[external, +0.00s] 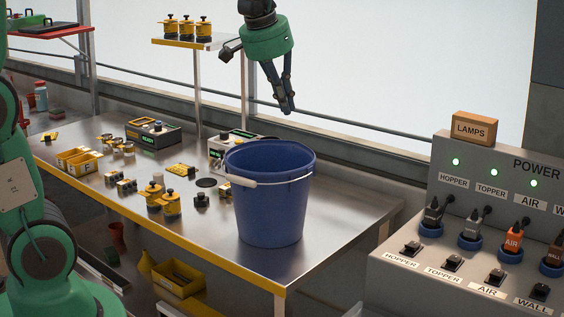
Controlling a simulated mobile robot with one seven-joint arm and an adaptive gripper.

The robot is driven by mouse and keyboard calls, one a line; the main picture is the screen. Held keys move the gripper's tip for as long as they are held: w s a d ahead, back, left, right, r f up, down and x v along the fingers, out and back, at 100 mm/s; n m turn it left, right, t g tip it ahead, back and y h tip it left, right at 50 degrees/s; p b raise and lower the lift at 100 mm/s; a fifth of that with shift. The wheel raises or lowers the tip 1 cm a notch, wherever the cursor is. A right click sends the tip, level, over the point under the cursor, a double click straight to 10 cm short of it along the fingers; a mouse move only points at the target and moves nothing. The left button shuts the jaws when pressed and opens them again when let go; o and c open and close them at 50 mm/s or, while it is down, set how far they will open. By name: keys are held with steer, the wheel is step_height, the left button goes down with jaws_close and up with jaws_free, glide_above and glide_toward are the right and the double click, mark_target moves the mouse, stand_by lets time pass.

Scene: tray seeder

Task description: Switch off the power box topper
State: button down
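The power box (410,278) stands at the right, with its upright panel marked POWER. The topper switch (452,263) is a small black rocker on the sloped front, above its TOPPER label, between the hopper and air switches. The topper lamp (494,172) on the panel glows green. The topper plug (471,232) is grey and sits in a blue socket. My gripper (289,109) hangs above and behind the blue bucket, well left of the power box and touching nothing. Its dark fingers point down with their tips together, with nothing between them.
A blue bucket (268,205) stands at the right of the metal table (335,215), between my gripper and the box. A wooden LAMPS block (474,128) sits on the box. Hopper (410,248) and air switches (495,277) flank the topper switch closely. A raised shelf (190,43) holds yellow-black pots.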

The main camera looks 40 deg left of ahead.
steer(key=w+d+f+g+p, duration=0.1)
steer(key=w+d+f, duration=0.2)
steer(key=w+d, duration=0.45)
steer(key=w+d+f+p, duration=0.25)
steer(key=w+d, duration=0.25)
steer(key=d, duration=0.5)
steer(key=w+d+f+p, duration=0.1)
steer(key=w+d+f, duration=0.1)
steer(key=d+f, duration=0.4)
steer(key=w+d+f, duration=0.2)
steer(key=d+f, duration=0.4)
steer(key=d, duration=0.4)
steer(key=shift+w+f+g+p, duration=0.25)
steer(key=shift+w+g+p, duration=0.1)
steer(key=shift+w+g, duration=0.05)
steer(key=shift+f, duration=0.1)
steer(key=b, duration=0.3)
glide_above(454, 259)
steer(key=a, duration=0.2)
steer(key=f, duration=1.2)
steer(key=shift+s, duration=0.4)
steer(key=shift+s+f, duration=0.15)
steer(key=shift+f, duration=0.65)
steer(key=shift+s+f+b, duration=0.1)
steer(key=shift+f+b, duration=0.05)
steer(key=shift+b, duration=0.15)
